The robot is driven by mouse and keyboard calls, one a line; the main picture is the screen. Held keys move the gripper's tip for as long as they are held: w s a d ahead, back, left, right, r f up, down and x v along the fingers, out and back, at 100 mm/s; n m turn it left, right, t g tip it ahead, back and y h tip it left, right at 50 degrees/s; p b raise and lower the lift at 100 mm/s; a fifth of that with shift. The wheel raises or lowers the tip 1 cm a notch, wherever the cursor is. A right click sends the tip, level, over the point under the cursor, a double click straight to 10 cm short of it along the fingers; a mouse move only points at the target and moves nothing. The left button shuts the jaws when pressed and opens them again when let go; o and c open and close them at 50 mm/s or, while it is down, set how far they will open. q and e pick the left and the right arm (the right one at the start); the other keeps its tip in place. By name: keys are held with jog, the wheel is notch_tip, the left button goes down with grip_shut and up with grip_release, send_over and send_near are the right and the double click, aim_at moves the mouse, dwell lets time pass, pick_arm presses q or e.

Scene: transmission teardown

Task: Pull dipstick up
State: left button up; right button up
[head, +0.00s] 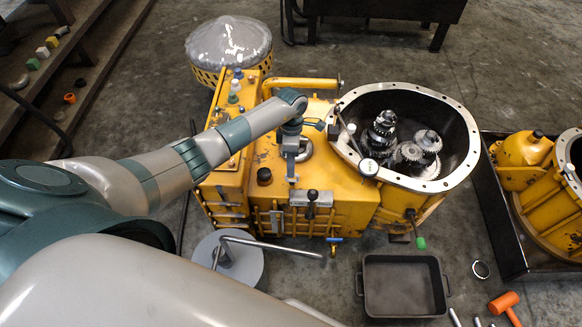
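The yellow transmission housing (340,205) stands in the middle of the head view, with an open bell end showing gears (410,150). My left arm reaches over it from the left. My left gripper (291,178) points down over the top of the housing, close to a metal bracket with a dark knob (311,196). Its fingertips are small and I cannot tell whether they are open, shut or holding something. I cannot clearly pick out the dipstick; it may be hidden by the gripper. My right gripper is not in view.
A dark tray (403,285) and an orange mallet (505,303) lie on the floor at the lower right. Another yellow housing (525,150) stands at the right edge.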

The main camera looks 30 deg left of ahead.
pick_arm(q)
jog(key=shift+s+d+f, duration=0.1)
jog(key=shift+s+f, duration=0.05)
jog(key=shift+f, duration=0.55)
grip_shut()
dwell(1.1)
